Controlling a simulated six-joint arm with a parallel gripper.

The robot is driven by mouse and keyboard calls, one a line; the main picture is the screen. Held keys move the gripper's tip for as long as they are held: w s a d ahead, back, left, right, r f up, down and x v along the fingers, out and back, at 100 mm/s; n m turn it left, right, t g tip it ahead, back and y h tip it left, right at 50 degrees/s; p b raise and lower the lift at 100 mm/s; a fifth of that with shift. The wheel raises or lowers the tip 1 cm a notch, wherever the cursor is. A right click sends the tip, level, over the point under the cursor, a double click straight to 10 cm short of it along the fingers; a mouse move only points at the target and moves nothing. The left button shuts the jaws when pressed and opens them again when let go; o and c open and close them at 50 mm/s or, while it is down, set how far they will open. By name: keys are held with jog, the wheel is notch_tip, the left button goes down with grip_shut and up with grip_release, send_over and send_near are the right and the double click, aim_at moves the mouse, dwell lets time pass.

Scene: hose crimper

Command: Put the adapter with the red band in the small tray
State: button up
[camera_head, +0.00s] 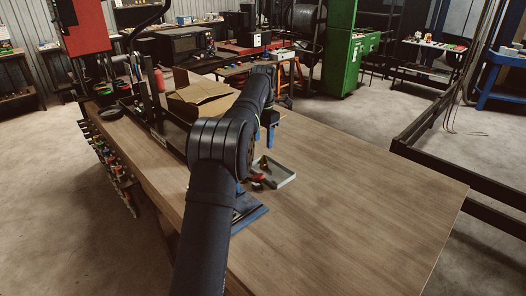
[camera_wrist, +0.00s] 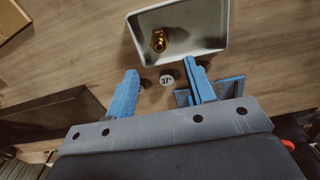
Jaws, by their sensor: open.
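The small grey tray (camera_head: 284,178) lies on the wooden table, right of my arm; the wrist view shows it at the top (camera_wrist: 205,32). A brass-coloured fitting (camera_wrist: 158,41) is inside the tray, near its left side. I cannot make out a red band on it. My gripper (camera_wrist: 161,68) is open, its two blue fingers spread with nothing held between them. In the head view my gripper (camera_head: 264,146) points down above the table, beyond the tray. A round disc marked 37° (camera_wrist: 167,80) shows between the fingers, outside the tray. No red-banded adapter is clearly visible.
A blue item (camera_head: 248,212) lies partly behind my arm. An open cardboard box (camera_head: 203,98) and a dark frame (camera_head: 158,115) stand at the table's far left. The table's right side is clear.

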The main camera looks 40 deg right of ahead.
aim_at(263, 156)
notch_tip(263, 156, up, 4)
jog(key=shift+f, duration=0.25)
jog(key=shift+f, duration=4.05)
